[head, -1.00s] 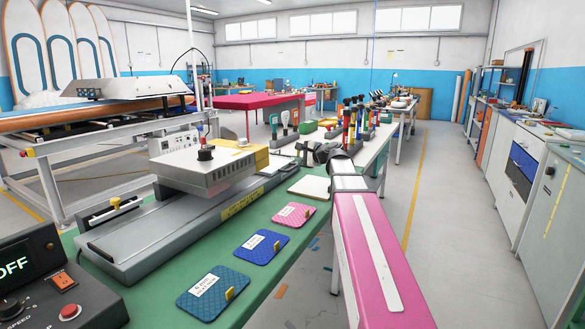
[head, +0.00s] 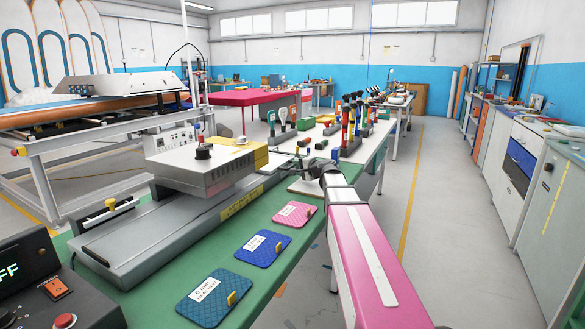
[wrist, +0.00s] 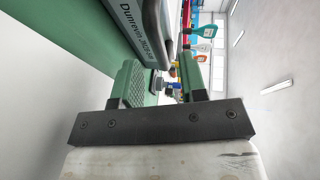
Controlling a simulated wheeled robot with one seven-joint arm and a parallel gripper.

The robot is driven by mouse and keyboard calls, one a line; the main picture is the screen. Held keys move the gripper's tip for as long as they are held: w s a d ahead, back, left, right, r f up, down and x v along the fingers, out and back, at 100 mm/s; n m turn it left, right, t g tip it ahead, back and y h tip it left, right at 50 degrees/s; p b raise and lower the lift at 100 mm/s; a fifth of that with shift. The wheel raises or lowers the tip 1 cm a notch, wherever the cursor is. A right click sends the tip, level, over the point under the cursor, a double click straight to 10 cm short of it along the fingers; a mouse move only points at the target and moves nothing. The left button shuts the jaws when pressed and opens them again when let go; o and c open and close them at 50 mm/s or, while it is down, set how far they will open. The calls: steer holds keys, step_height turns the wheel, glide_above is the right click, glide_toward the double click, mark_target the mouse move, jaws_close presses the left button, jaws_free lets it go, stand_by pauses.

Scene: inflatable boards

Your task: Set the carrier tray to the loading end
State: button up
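A long grey machine bed (head: 165,228) lies along the green bench, with a boxy grey head (head: 205,165) over its far half. A pale plate with a yellow knob (head: 110,203) sits at the bed's near left side; I cannot tell whether this is the carrier tray. My gripper (head: 304,172) is above the bench, right of the machine's far end. In the wrist view my gripper (wrist: 163,82) shows its two fingers apart, with nothing clearly held.
Three labelled pads, teal (head: 212,297), blue (head: 262,248) and pink (head: 295,214), lie along the bench edge. A control box (head: 55,285) stands at the near left. Upright tools (head: 352,125) stand farther along. The aisle floor (head: 440,220) to the right is clear.

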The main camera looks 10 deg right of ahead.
mark_target(293, 166)
steer(key=x, duration=0.4)
steer(key=shift+c, duration=0.3)
steer(key=shift+a, duration=0.1)
jaws_close()
